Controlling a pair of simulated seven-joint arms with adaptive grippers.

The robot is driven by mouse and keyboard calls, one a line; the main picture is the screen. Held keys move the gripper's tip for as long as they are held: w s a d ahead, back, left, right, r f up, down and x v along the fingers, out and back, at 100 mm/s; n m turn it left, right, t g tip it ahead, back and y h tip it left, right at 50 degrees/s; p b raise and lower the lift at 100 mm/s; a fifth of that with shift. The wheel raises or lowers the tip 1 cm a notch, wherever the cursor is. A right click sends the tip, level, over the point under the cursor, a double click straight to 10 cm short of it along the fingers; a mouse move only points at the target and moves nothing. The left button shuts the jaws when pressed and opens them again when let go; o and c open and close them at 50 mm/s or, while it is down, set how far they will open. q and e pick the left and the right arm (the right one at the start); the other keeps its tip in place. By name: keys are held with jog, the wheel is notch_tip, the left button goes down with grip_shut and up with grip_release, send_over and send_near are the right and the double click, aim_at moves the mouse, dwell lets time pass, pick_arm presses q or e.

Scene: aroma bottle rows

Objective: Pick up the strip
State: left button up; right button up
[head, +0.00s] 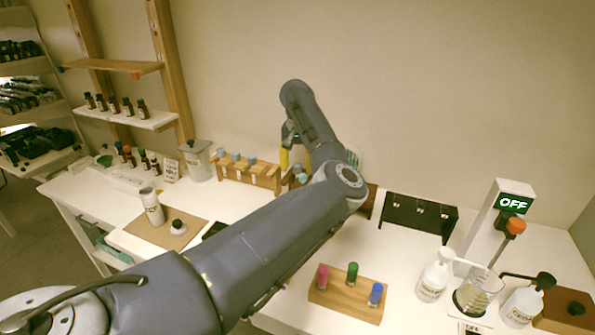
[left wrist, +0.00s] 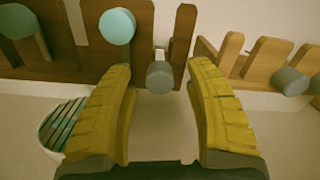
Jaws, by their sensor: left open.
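I cannot make out the strip for certain in either view. My left gripper (head: 295,163) hangs over the wooden racks at the back of the table, partly hidden by its own arm. In the left wrist view the left gripper (left wrist: 159,75) is open, with its two yellow fingers apart. A small grey-capped cylinder (left wrist: 160,78) shows between the fingertips, in front of a brown wooden rack (left wrist: 90,62); I cannot tell whether it is within their reach. A round holder with green stripes (left wrist: 64,125) is partly hidden behind the left finger. My right gripper is out of view.
A lighter rack (head: 232,170) with grey-blue caps adjoins the gripper. A black rack (head: 400,208) is to the right. A wooden block (head: 345,300) with coloured caps, pump bottles (head: 433,280) and a beaker (head: 477,294) stand at front right. A bottle (head: 152,208) stands left.

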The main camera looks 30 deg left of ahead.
pick_arm(q)
grip_shut()
dwell(0.3)
jog(key=shift+r, duration=0.1)
notch_tip(320, 180, up, 20)
dwell(1.0)
dwell(0.4)
